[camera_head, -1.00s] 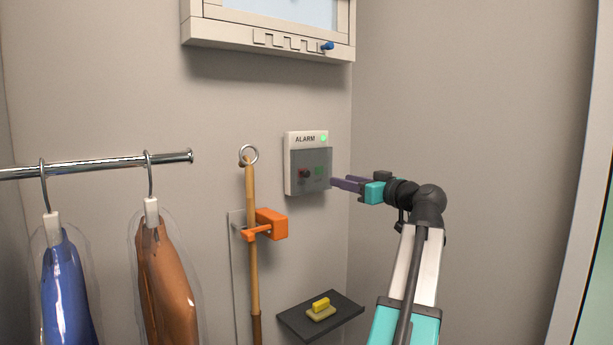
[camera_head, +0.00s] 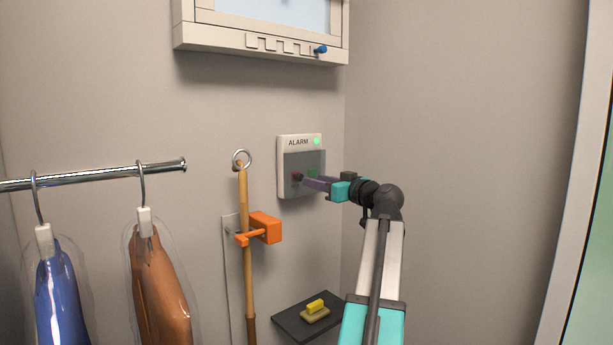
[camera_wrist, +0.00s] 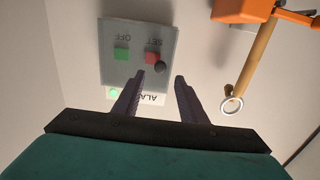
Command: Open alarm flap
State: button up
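The white alarm box (camera_head: 299,141) hangs on the wall, with a green light at its top right. Its dark see-through flap (camera_head: 290,160) is down over a red and a green button. My gripper (camera_head: 304,181) is in front of the flap's lower part. I cannot tell whether a finger touches the flap.
A wooden pole (camera_head: 243,200) in an orange holder (camera_head: 264,228) stands left of the box. A dark shelf (camera_head: 290,322) with a yellow object (camera_head: 315,307) is below. Garments hang from a rail (camera_head: 100,174) at left. A window ledge (camera_head: 220,38) is above.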

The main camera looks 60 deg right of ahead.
aim_at(301, 177)
jog(key=shift+p+x, duration=0.7)
jog(key=shift+x, duration=2.2)
grip_shut()
jog(key=shift+s, duration=0.1)
